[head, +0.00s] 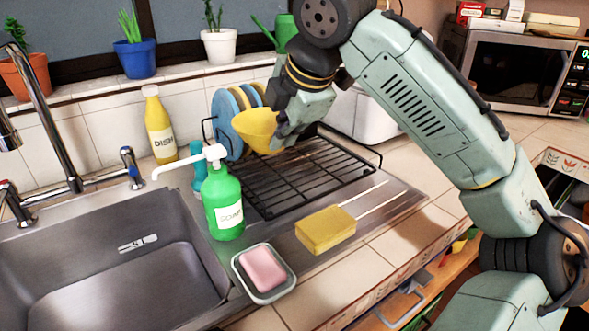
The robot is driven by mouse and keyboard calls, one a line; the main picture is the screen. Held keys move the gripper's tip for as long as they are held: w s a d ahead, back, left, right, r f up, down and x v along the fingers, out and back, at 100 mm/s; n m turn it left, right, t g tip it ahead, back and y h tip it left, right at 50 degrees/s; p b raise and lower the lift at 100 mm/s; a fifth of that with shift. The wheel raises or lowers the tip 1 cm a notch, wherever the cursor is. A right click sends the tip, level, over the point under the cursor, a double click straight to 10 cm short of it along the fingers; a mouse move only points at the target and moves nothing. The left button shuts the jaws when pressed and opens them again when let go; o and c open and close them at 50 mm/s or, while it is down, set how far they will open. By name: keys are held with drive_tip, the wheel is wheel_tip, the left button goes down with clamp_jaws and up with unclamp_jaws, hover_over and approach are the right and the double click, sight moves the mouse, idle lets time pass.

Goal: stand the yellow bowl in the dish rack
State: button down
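The yellow bowl (253,129) is tilted on its side in the head view, just right of and partly in front of the blue plates. My gripper (281,135) comes down from above and appears shut on the bowl's right side; its fingers are dark and partly hidden. The black wire dish rack (312,172) lies on the steel drainboard, with the bowl over its back left part. I cannot tell whether the bowl touches the rack.
Blue and yellow plates (223,118) stand at the rack's left end. A yellow dish bottle (158,127) stands behind. The rack's middle and right are empty.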

wheel_tip(320, 180, down, 6)
drive_tip(key=shift+s+d+r, duration=0.1)
drive_tip(key=shift+r, duration=0.15)
drive_tip(key=shift+f+p, duration=0.35)
drive_tip(key=shift+f, duration=1.7)
drive_tip(key=shift+f, duration=0.1)
drive_tip(key=c, duration=1.8)
unclamp_jaws()
drive_tip(key=b+v, duration=0.1)
drive_tip(key=v, duration=1.1)
